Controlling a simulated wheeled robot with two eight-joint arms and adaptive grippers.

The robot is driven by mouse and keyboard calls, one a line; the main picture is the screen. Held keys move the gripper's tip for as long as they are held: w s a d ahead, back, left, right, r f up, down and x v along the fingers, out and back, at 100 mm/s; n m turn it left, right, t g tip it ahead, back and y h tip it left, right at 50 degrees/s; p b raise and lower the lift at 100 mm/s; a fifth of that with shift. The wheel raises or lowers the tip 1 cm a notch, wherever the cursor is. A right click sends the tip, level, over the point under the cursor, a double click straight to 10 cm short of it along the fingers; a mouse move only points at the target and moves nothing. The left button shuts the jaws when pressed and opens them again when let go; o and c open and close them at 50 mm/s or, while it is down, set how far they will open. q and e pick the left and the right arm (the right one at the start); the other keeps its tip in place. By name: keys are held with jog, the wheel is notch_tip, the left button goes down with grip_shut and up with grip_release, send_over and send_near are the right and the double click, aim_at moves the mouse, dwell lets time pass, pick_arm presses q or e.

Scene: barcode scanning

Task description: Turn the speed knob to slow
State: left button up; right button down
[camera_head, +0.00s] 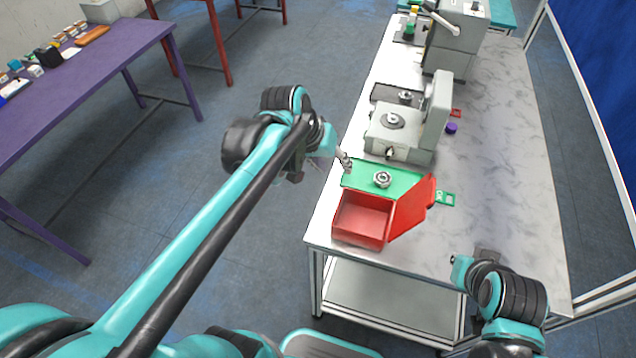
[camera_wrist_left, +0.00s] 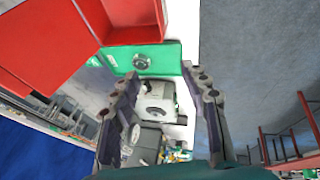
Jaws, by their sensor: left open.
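A light grey machine (camera_head: 407,143) with a round disc (camera_head: 393,121) on top and an upright column stands on the table. A small dark knob (camera_head: 389,153) sits on its near face; its setting is too small to read. The machine also shows between my fingers in the left wrist view (camera_wrist_left: 157,91). My left gripper (camera_head: 345,161) is open and empty by the table's left edge, in front and to the left of the machine, apart from the knob. Its spread fingers show in the left wrist view (camera_wrist_left: 162,72). My right arm is at lower right; its jaws are unclear (camera_head: 474,259).
A red bin (camera_head: 360,240) stands nearer. The table's right side (camera_head: 500,170) is clear.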

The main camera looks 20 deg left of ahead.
pick_arm(q)
jog(key=shift+t+y, duration=0.5)
jog(key=shift+y, duration=0.1)
jog(key=s, duration=0.1)
jog(key=s+a+f, duration=0.1)
jog(key=s, duration=0.3)
jog(key=shift+s+a+f, duration=0.2)
jog(key=shift+a, duration=0.15)
jog(key=c, duration=0.3)
jog(key=shift+w, duration=0.1)
jog(key=shift+c, duration=0.2)
